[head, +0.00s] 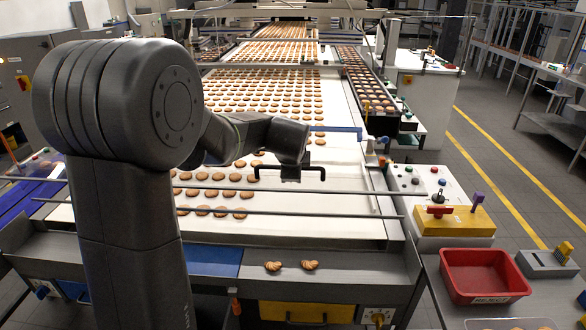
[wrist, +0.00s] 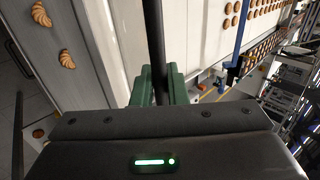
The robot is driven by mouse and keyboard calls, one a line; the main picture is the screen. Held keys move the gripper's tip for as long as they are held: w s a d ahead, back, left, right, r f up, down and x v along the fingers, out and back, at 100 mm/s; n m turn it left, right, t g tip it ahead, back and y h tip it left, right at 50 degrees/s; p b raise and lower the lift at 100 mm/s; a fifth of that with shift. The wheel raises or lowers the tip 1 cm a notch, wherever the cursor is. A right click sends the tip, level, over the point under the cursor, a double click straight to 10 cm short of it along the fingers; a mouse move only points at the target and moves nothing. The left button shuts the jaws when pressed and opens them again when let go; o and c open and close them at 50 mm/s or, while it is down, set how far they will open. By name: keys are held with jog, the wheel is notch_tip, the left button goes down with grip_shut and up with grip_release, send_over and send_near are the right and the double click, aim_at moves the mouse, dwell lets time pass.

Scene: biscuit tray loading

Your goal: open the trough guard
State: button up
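A black bar handle (head: 268,166) with its ends bent down stands over the near end of the biscuit belt. It appears to belong to the trough guard; how it joins on is not clear. My gripper (head: 290,176) is at the middle of this handle. In the wrist view my gripper's green fingers (wrist: 160,88) lie close against both sides of the dark handle (wrist: 154,35), with no clear gap. The fingertips are hidden in the head view. Thin grey rods (head: 330,191) cross the belt end below the handle. I cannot tell how far the guard is raised.
Rows of biscuits lie on the white belt (head: 335,160). Two shell-shaped biscuits (head: 310,265) lie on the grey front ledge (head: 350,268). A red reject bin (head: 484,273) and a yellow box with a red switch (head: 453,220) stand at right. The air above the belt is mostly clear.

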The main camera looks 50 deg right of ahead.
jog(key=o, duration=0.3)
jog(key=shift+r, duration=0.1)
jog(key=b+v, duration=0.3)
jog(key=v, duration=1)
jog(key=shift+a+r, duration=0.25)
jog(key=shift+s+f, duration=0.1)
jog(key=p+x, duration=0.3)
jog(key=x, duration=1)
jog(key=shift+d+f, duration=0.3)
jog(key=shift+a+r, duration=0.1)
jog(key=shift+r, duration=0.05)
